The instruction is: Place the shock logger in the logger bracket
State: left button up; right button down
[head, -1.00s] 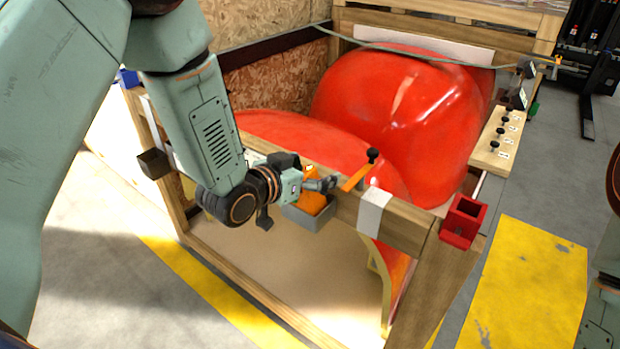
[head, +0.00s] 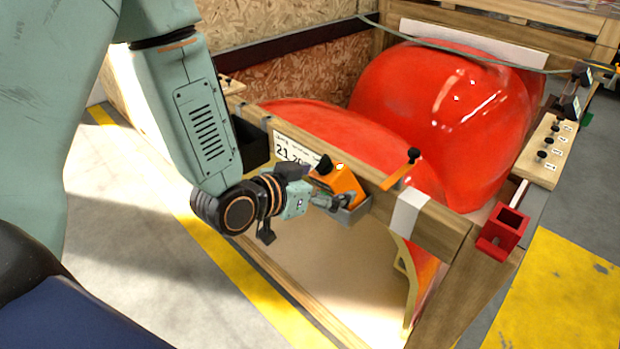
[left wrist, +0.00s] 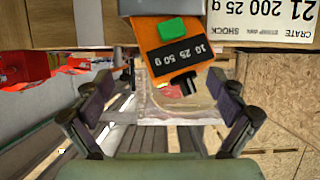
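The shock logger (head: 340,182) is an orange box with a black knob. It sits tilted in the open grey logger bracket (head: 354,214) on the crate's front rail. The left wrist view shows the logger (left wrist: 148,36) with a green patch and a black "10 25 50 g" label, its far end meeting the grey bracket (left wrist: 170,7). How deep it sits is hidden. My left gripper (head: 334,198) is in front of the logger; in the left wrist view its fingers (left wrist: 162,85) are spread wide with nothing between the tips. My right gripper is out of view.
The wooden crate rail (head: 440,222) carries an orange lever (head: 398,178) and a white strap (head: 407,211) right of the bracket. A red open holder (head: 503,232) is at the corner. Large red nosecones (head: 450,110) fill the crate behind. Floor in front is clear.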

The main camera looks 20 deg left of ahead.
pick_arm(q)
jog(key=v, duration=0.2)
jog(key=shift+s+a+r, duration=0.1)
jog(key=shift+s+r, duration=0.05)
jog(key=shift+r, duration=0.2)
jog(key=shift+s+a+r+p, duration=0.25)
jog(key=shift+s+a+p, duration=0.05)
jog(key=shift+s+p, duration=0.2)
jog(key=shift+s+a+r, duration=0.1)
jog(key=shift+s+r, duration=0.15)
jog(key=shift+s, duration=0.25)
jog(key=shift+w, duration=0.15)
dwell(0.5)
